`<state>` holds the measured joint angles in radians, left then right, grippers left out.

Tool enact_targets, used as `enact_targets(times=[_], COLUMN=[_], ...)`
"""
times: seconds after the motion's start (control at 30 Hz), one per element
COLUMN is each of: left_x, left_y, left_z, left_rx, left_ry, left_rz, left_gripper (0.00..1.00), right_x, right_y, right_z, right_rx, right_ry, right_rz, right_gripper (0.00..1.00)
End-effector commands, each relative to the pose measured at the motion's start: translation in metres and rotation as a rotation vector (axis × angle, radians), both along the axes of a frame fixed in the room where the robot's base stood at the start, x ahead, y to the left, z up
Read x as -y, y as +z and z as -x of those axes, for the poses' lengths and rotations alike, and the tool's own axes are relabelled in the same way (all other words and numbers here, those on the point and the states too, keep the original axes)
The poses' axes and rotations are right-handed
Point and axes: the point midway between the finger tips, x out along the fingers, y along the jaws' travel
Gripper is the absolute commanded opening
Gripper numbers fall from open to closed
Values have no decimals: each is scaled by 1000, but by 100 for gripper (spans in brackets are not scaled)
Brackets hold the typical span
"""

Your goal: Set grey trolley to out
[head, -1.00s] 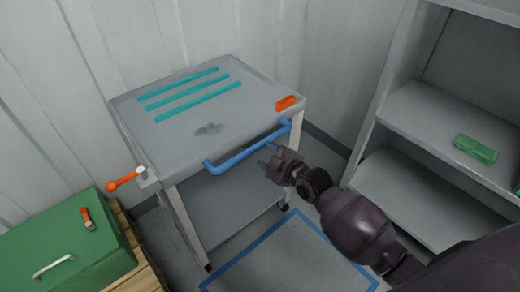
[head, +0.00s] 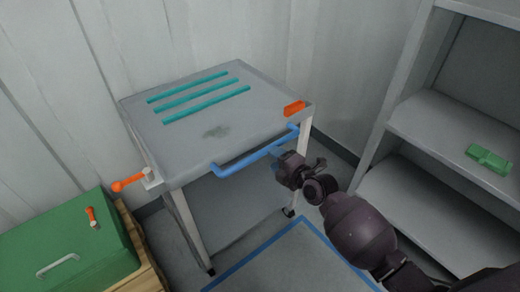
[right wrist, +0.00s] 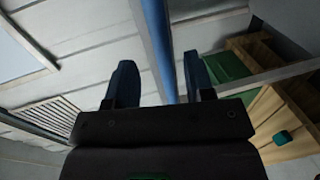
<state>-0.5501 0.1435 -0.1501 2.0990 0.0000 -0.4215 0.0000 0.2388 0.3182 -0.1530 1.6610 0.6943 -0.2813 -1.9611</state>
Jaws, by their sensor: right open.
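The grey trolley (head: 225,115) stands against the corrugated wall, with three teal strips on its top. Its blue handle (head: 245,160) runs along the front edge. My right gripper (head: 279,156) is at the front of the trolley, close to the right half of the handle. In the right wrist view a blue bar (right wrist: 158,45), which looks like the handle, runs between the two spread fingers of the gripper (right wrist: 160,78). The fingers are open, one on each side of the bar. Whether they touch it cannot be told. My left gripper is not in view.
An orange lever (head: 130,183) sticks out at the trolley's left corner. An orange block (head: 294,108) lies on its top. A green case (head: 65,240) stands at the left, a grey shelf (head: 440,130) at the right. A blue outline (head: 255,260) marks clear floor in front.

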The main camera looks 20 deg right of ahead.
Motion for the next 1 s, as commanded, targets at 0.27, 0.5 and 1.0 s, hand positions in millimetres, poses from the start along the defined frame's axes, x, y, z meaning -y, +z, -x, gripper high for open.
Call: enact_targets(times=[0.27,0.5,1.0], left_x=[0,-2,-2], left_y=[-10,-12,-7], left_z=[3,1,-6], left_rx=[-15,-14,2], left_ry=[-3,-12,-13], left_rz=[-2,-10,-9], left_gripper=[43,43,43], right_x=[-17,-25,-27], right_y=[-12,-16,-16], right_z=[-45,-68,-74], right_rx=[-4,-2,-1], right_ry=[-1,-1,0], right_rz=[-4,-2,-2], right_gripper=[48,48,36])
